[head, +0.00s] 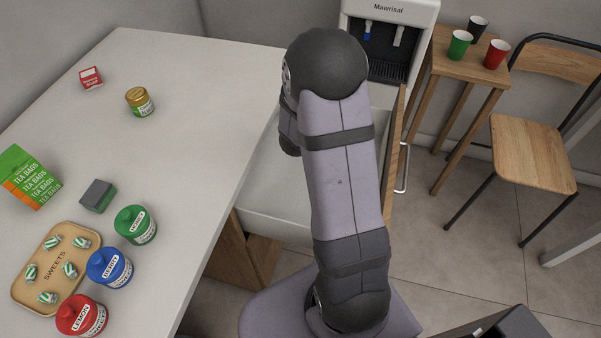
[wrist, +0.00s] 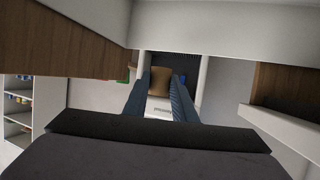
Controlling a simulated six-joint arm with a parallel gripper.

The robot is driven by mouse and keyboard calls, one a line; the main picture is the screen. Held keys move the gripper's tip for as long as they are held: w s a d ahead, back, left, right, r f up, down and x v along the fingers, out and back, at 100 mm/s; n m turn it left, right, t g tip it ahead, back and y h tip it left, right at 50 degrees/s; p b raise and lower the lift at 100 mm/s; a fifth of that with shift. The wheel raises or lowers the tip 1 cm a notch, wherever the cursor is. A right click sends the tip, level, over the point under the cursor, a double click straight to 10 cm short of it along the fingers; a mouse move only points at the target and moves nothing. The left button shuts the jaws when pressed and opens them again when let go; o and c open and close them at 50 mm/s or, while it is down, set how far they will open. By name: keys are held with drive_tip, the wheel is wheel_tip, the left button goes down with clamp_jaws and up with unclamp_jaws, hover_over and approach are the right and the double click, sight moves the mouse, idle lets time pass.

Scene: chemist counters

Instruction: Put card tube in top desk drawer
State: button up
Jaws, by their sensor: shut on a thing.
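The card tube (wrist: 160,78) is a short brown piece between the two fingertips of my gripper (wrist: 160,88) in the wrist view. My gripper is shut on it. In the head view my arm hides both gripper and tube. The top desk drawer (head: 282,193) stands pulled out at the right side of the counter, with a pale inside and a wooden front with a metal handle (head: 403,169). My arm crosses over the drawer and covers part of it. The tube's height relative to the drawer cannot be told.
The white counter (head: 190,110) holds a tea bag box (head: 30,178), several jars, a sponge (head: 97,196) and a sweets tray (head: 22,290). A water dispenser (head: 390,10) stands behind the drawer. A small table with cups (head: 460,44) and a chair (head: 532,150) stand right.

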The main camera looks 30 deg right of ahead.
drive_tip(key=shift+f+b, duration=0.4)
drive_tip(key=shift+f, duration=8)
drive_tip(key=shift+f, duration=0.1)
drive_tip(key=shift+f, duration=0.1)
drive_tip(key=o, duration=1)
drive_tip(key=shift+a+r, duration=0.1)
drive_tip(key=shift+r, duration=0.2)
drive_tip(key=v, duration=1.1)
drive_tip(key=shift+s+a, duration=0.2)
drive_tip(key=shift+a, duration=0.2)
